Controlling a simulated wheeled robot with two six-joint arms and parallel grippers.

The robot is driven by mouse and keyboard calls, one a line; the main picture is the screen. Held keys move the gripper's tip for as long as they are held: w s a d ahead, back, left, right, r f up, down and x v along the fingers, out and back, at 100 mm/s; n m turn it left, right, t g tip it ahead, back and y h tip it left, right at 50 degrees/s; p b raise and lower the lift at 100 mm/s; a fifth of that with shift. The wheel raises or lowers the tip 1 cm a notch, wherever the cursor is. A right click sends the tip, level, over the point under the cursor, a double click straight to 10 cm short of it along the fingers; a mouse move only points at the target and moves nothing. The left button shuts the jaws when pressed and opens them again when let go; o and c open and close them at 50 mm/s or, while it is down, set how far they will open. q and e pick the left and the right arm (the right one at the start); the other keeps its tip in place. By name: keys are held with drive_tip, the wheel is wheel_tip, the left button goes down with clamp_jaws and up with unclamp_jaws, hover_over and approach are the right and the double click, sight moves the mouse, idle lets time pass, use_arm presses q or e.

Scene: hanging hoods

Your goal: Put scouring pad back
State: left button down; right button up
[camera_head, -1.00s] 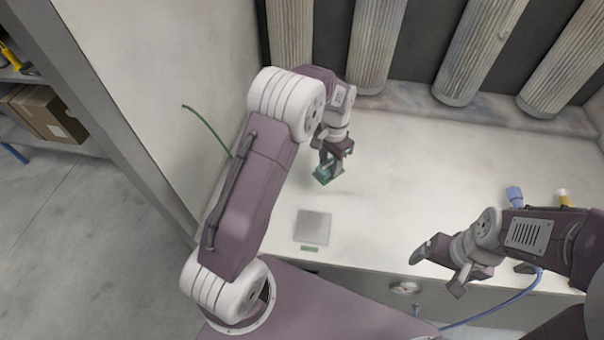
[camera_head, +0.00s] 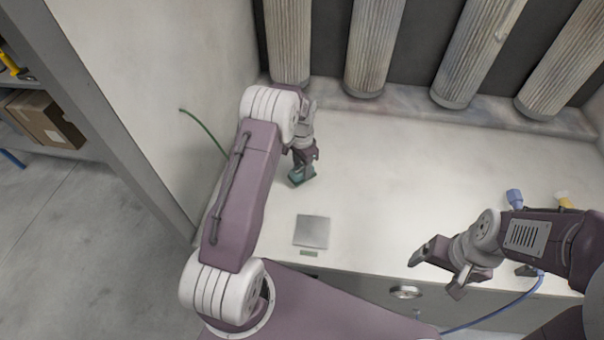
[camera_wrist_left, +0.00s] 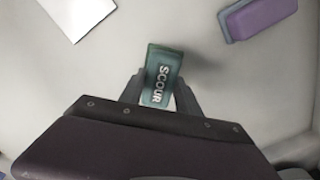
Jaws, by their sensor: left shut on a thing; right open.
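The scouring pad (camera_wrist_left: 161,76) is a green block with the word SCOUR on it. My left gripper (camera_wrist_left: 164,92) is shut on it, with a finger on each side. In the head view the pad (camera_head: 303,176) is low over or on the pale worktop, left of centre; I cannot tell whether it touches. A grey square plate (camera_head: 311,231) lies nearer to me and a little right of the pad, with a small greenish strip (camera_head: 309,253) at its front. My right gripper (camera_head: 436,272) is open and empty at the front edge.
The worktop (camera_head: 400,170) is clear in the middle. A side wall (camera_head: 170,90) with a green hose (camera_head: 205,130) bounds it on the left. Ribbed ducts (camera_head: 375,50) hang at the back. Blue (camera_head: 514,197) and yellow (camera_head: 564,199) fittings stand at the right.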

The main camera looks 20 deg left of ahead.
use_arm(q)
wheel_tip(320, 180, down, 4)
drive_tip(key=shift+w+r+p, duration=0.1)
drive_tip(key=shift+p, duration=0.3)
drive_tip(key=shift+f, duration=0.3)
drive_tip(key=c, duration=0.9)
unclamp_jaws()
drive_tip(key=shift+o, duration=0.2)
drive_tip(key=shift+r, duration=0.1)
